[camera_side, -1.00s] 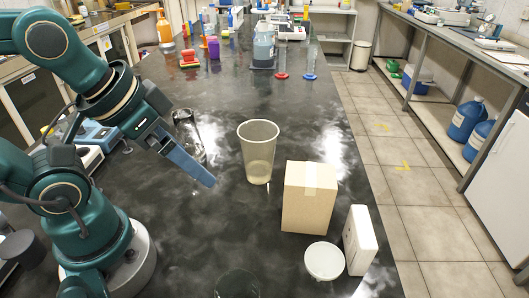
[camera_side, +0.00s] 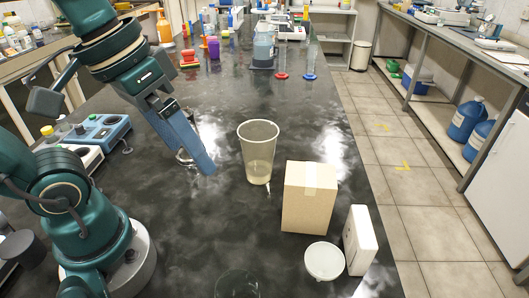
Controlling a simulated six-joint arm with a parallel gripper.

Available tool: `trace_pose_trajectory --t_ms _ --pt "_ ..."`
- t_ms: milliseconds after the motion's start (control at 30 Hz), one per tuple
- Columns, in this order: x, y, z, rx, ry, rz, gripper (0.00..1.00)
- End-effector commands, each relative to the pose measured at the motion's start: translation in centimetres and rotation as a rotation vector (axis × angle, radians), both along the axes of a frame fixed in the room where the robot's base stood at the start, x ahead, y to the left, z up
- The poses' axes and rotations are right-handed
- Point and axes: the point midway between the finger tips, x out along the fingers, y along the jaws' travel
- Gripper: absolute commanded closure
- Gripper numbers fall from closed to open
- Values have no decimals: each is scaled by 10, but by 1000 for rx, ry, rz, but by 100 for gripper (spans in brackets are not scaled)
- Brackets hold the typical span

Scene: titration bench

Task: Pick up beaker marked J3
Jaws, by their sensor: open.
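No J3 marking is legible on any vessel from here. A clear glass vessel (camera_side: 183,158) stands on the black bench, mostly hidden behind my gripper, with a bit of its glass showing at the gripper's left edge. My gripper (camera_side: 206,168) is open and slants down to the right, its blue fingers in front of this glass; I cannot tell whether they touch it. A translucent plastic cup (camera_side: 258,153) with a little pale liquid stands upright to the right of the fingertips. Another clear glass vessel (camera_side: 237,286) is cut off by the bottom edge.
A cardboard box (camera_side: 309,197), a white round dish (camera_side: 324,261) and a white upright box (camera_side: 359,241) stand at the right front. A blue-and-grey bench device (camera_side: 95,133) is at the left. Coloured bottles and cylinders stand far back; the bench behind the cup is clear.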

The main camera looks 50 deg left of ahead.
Motion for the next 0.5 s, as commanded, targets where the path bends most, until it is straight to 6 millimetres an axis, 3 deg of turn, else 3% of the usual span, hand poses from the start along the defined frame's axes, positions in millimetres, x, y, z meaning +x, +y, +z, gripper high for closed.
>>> trace_pose_trajectory --t_ms 233,500 --pt "-14 -41 -15 -227 398 150 0" --pt "-23 -90 -7 -455 940 375 0"
